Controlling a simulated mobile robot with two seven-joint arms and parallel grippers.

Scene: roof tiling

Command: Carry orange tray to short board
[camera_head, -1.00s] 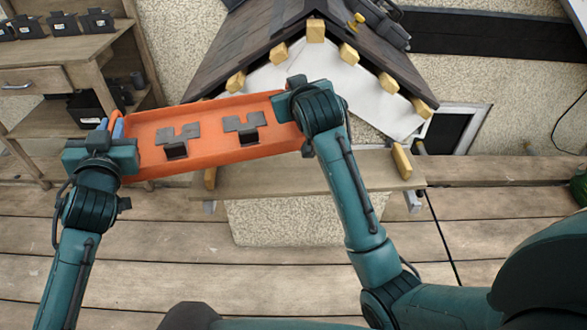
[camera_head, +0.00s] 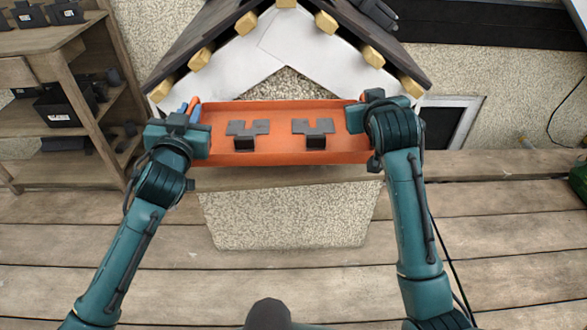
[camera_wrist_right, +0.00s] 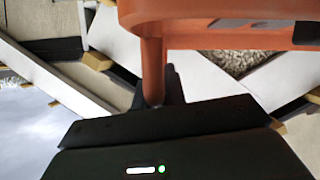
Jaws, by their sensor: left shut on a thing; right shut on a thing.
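My left gripper (camera_head: 194,132) is shut on the tray's left end. My right gripper (camera_head: 368,122) is shut on its right end; the right wrist view shows the tray's orange handle (camera_wrist_right: 152,70) at the jaws. The short board (camera_head: 290,180) is a wooden plank in front of the small roof, partly hidden behind and below the tray. I cannot tell whether the tray touches it.
The small roof with white gable (camera_head: 335,60) and yellow beam ends (camera_head: 247,22) rises just behind the tray. A wooden shelf (camera_head: 75,55) with black boxes stands at the left. The plank floor (camera_head: 300,290) is clear in front.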

